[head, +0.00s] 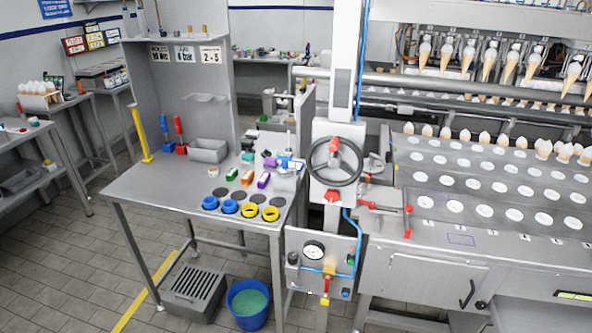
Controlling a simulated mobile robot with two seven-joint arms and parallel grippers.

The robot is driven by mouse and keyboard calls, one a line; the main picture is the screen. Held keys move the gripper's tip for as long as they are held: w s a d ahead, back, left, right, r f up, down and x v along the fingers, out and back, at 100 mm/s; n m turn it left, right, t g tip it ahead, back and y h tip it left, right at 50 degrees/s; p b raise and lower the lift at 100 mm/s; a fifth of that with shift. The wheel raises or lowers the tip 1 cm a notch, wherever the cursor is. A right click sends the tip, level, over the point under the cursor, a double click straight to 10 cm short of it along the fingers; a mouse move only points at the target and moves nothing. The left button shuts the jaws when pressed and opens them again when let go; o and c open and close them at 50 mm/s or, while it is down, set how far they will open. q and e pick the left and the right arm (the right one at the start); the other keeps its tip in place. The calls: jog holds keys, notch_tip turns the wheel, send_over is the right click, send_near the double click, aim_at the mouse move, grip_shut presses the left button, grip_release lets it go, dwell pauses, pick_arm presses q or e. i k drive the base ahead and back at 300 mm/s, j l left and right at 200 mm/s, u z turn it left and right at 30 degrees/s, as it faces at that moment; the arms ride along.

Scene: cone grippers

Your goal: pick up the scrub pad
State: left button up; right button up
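No gripper or arm of mine shows in the head view. I cannot pick out the scrub pad for certain.
Blue rings (229,206) and yellow rings (271,214) line the table's front edge. A grey bin (208,150) and red-based tools (180,147) stand behind. A handwheel (335,161) and the cone machine (480,190) are at right. A blue bucket (247,310) stands below.

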aim_at(269, 162)
jog(key=z, duration=0.25)
jog(key=i+j+z, duration=0.1)
jog(key=j+z, duration=0.25)
jog(key=i+j+z, duration=0.1)
jog(key=z, duration=0.25)
jog(key=j+z, duration=0.7)
jog(key=j, duration=0.75)
jog(key=k+j+z, duration=0.1)
jog(key=j, duration=1)
